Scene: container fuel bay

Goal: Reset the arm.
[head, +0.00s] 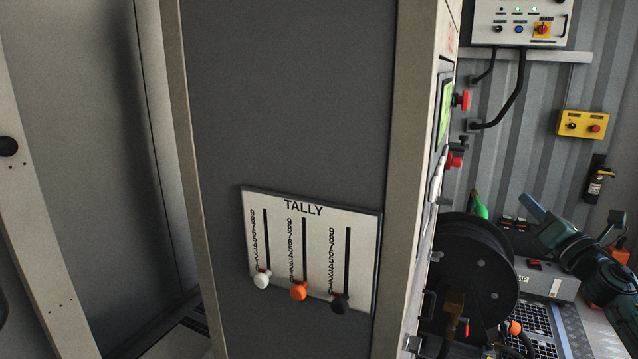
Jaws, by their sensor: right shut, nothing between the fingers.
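My right arm (605,270) comes in from the right edge, dark with teal parts, and points up and to the left. My right gripper (531,206) is at its far end, small in the view, shut and empty. It appears in front of the low grey unit, to the right of the hose reel, and I see it touching nothing. My left gripper and left arm are not in view.
A dark cabinet side (290,110) fills the middle, with a TALLY board (275,225) bearing white, orange and black knobs. A black hose reel (470,275) stands near my right arm. A yellow box (583,125) and control panel (518,22) are on the corrugated wall.

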